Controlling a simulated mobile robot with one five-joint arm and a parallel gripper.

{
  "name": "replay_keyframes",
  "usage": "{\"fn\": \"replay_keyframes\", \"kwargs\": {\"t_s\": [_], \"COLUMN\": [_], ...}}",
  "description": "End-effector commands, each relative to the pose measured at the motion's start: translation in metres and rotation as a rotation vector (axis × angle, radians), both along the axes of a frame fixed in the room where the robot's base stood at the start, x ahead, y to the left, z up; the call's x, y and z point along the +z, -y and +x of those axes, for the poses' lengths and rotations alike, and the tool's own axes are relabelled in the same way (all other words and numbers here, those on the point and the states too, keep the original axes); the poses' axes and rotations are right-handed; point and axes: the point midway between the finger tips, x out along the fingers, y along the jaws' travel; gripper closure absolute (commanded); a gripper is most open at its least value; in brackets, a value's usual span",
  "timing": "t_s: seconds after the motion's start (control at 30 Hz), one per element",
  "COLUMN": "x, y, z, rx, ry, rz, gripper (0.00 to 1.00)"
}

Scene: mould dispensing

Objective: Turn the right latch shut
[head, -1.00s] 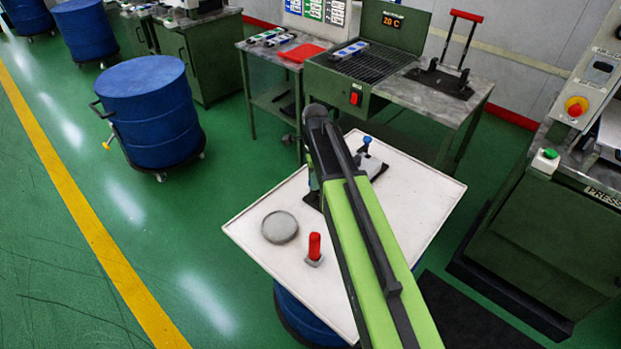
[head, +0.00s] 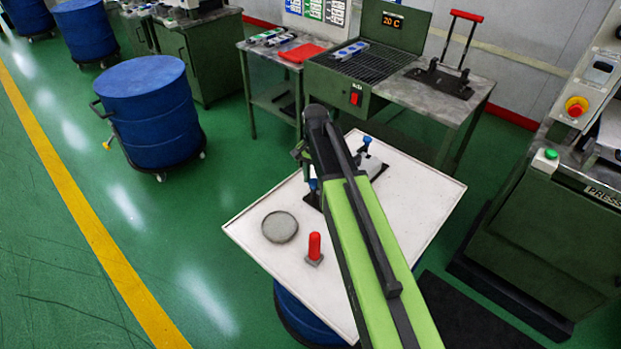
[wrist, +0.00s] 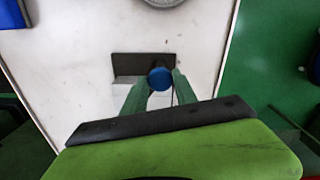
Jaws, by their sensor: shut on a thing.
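A blue round knob (wrist: 160,78) sits between the fingertips of my gripper (wrist: 160,85), and the green fingers are shut on it. It stands by a dark flat plate (wrist: 130,65) on the white tabletop. In the head view this blue knob (head: 313,185) shows just left of my arm, and the arm hides much of its base. A second blue knob (head: 367,141) stands on a grey fixture (head: 369,163) to the right of my arm, apart from my gripper. I cannot tell how far the held latch is turned.
The white tabletop (head: 410,225) also bears a grey round disc (head: 280,227) and a red peg (head: 314,246) on a small base. A green bench with a grille (head: 365,65) is behind. A press (head: 555,215) stands at the right.

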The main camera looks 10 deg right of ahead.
Motion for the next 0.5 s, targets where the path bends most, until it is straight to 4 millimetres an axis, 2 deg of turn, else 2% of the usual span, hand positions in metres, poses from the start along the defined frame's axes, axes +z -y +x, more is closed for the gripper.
{"fn": "replay_keyframes", "kwargs": {"t_s": [0.5], "x": [0.0003], "y": [-0.0006], "z": [0.0014], "rx": [0.417], "ry": [0.003], "rz": [0.001], "gripper": [1.00]}}
